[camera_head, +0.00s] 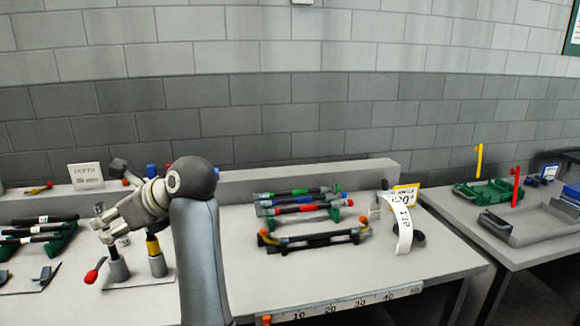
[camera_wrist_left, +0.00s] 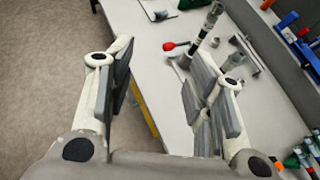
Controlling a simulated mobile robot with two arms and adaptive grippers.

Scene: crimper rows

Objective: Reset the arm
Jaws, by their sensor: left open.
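My left arm rises in the middle of the head view and bends to the left. Its gripper (camera_head: 108,232) hangs over the left part of the bench, near a small stand with grey cylinders. In the left wrist view the left gripper (camera_wrist_left: 160,95) is open, its two padded fingers wide apart with nothing between them. Below the fingers show the bench edge and the floor. My right gripper is in neither view.
A red-knobbed lever (camera_head: 95,270) is near the left gripper. A white paper strip (camera_head: 404,230) stands right of the rack. A second table with a grey tray (camera_head: 530,226) is at the right.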

